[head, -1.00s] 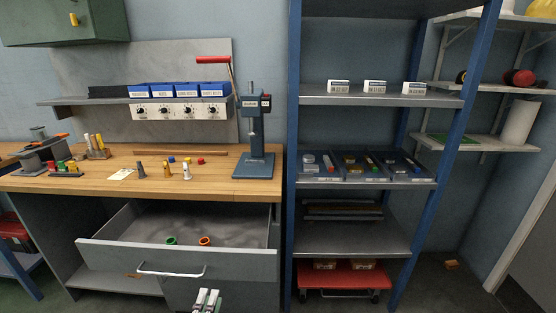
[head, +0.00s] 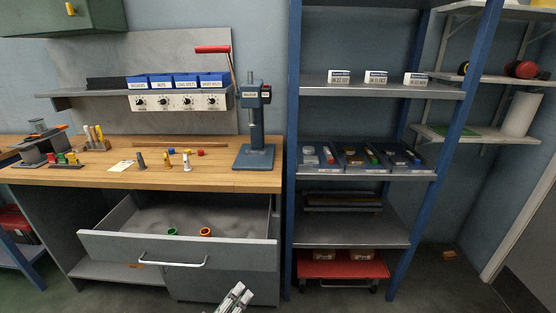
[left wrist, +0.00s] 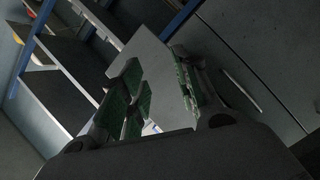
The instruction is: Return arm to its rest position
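My left gripper (head: 238,293) shows at the bottom edge of the head view, in front of the open drawer (head: 110,246) and below its handle. Its pale fingers point up and to the right. In the left wrist view its green-padded fingers (left wrist: 158,92) stand apart with nothing between them, so it is open and empty. Most of the left arm is out of the head view. My right gripper is not in view.
The drawer holds a green ring (head: 172,231) and an orange ring (head: 205,232). The workbench (head: 110,176) carries a press (head: 254,130) and small parts. A blue-posted shelf rack (head: 292,200) stands to the right. Floor between rack and right wall looks mostly clear.

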